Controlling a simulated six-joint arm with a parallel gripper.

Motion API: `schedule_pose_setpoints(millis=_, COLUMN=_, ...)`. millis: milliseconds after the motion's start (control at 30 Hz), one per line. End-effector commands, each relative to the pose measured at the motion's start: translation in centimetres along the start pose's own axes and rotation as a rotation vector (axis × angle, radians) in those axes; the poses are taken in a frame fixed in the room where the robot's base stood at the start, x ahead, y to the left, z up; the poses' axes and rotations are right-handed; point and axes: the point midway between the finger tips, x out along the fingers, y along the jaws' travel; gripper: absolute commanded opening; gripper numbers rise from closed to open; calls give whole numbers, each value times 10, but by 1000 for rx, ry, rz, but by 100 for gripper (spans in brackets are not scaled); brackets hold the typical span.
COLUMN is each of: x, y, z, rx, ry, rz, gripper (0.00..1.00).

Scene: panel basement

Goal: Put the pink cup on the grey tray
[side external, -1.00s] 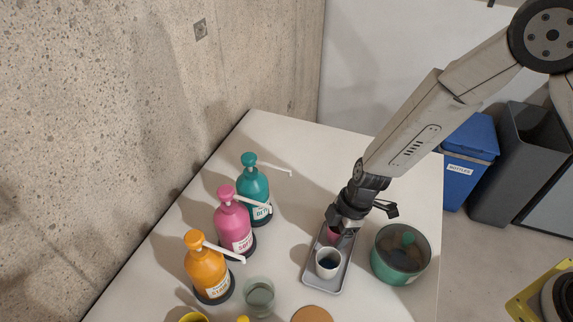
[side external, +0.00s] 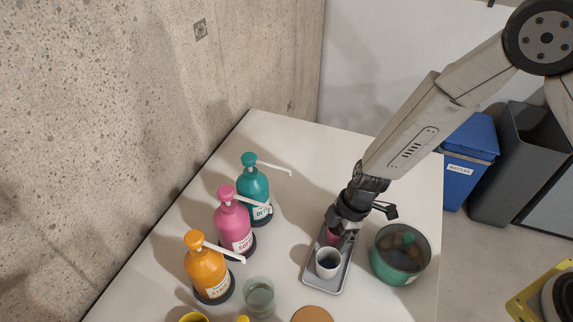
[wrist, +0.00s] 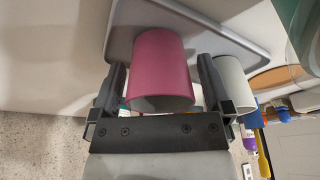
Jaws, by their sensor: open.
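The pink cup (wrist: 160,66) stands on the grey tray (wrist: 121,27) in the wrist view. In the side view the cup (side external: 334,238) is mostly hidden under my gripper (side external: 345,222), at the far end of the tray (side external: 318,283). My gripper (wrist: 162,92) is open, with one finger on each side of the pink cup. A small gap shows beside the cup at the right finger; I cannot tell whether the left finger touches it. A white cup (side external: 328,263) with dark contents stands on the near part of the tray, just right of the fingers in the wrist view (wrist: 233,84).
A green pot (side external: 400,254) stands close to the tray's right. Teal (side external: 254,190), pink (side external: 234,225) and orange (side external: 207,268) pump bottles stand to the left. A clear glass (side external: 259,297) and a brown disc (side external: 312,314) are nearer the camera. The table's far area is clear.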

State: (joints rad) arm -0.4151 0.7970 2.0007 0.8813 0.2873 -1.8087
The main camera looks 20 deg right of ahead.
Motion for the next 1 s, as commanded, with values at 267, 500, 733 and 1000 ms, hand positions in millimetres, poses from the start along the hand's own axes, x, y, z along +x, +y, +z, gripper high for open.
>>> schedule_pose_setpoints(millis=267, x=-15, y=1, z=-1, rx=0, ry=2, rz=2, gripper=100)
schedule_pose_setpoints(millis=500, x=-41, y=1, z=-1, rx=0, ry=3, rz=3, gripper=100)
schedule_pose_setpoints(millis=733, x=-68, y=1, z=-1, rx=1, ry=2, rz=3, gripper=100)
schedule_pose_setpoints(millis=1000, x=-99, y=1, z=-1, rx=-1, ry=2, rz=3, gripper=100)
